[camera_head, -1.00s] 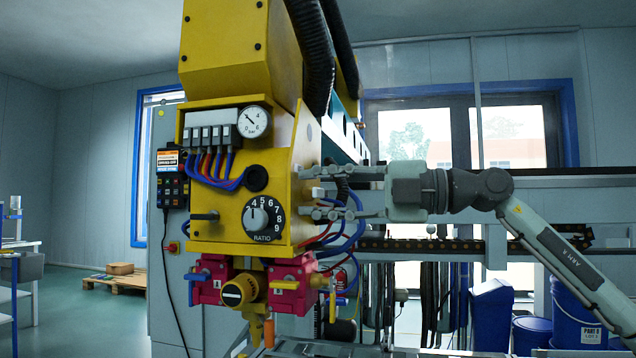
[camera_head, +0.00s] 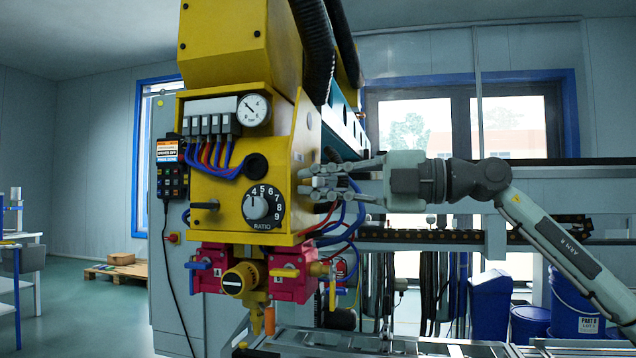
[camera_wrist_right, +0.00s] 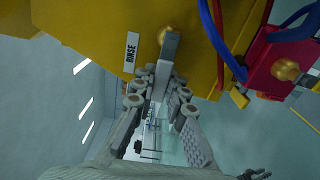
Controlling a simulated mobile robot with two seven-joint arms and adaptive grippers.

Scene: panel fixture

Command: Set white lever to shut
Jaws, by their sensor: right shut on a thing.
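The white lever (camera_wrist_right: 170,50) sticks out from the side of the yellow panel box (camera_head: 232,225), beside a RINSE label (camera_wrist_right: 131,52) in the right wrist view. Its pale end (camera_head: 305,189) shows at the box's right edge in the head view, mostly covered by fingers. My right gripper (camera_head: 322,181) reaches in from the right and is shut on the lever. In the right wrist view the lever runs between the two fingertips (camera_wrist_right: 158,84). The lever's exact setting is hard to tell. My left gripper is not in view.
A ratio dial (camera_head: 264,205), a gauge (camera_head: 253,109) and blue and red hoses (camera_head: 345,215) lie close to the gripper. Red valve blocks (camera_head: 291,276) hang below the box. Blue bins (camera_head: 491,310) stand at the lower right.

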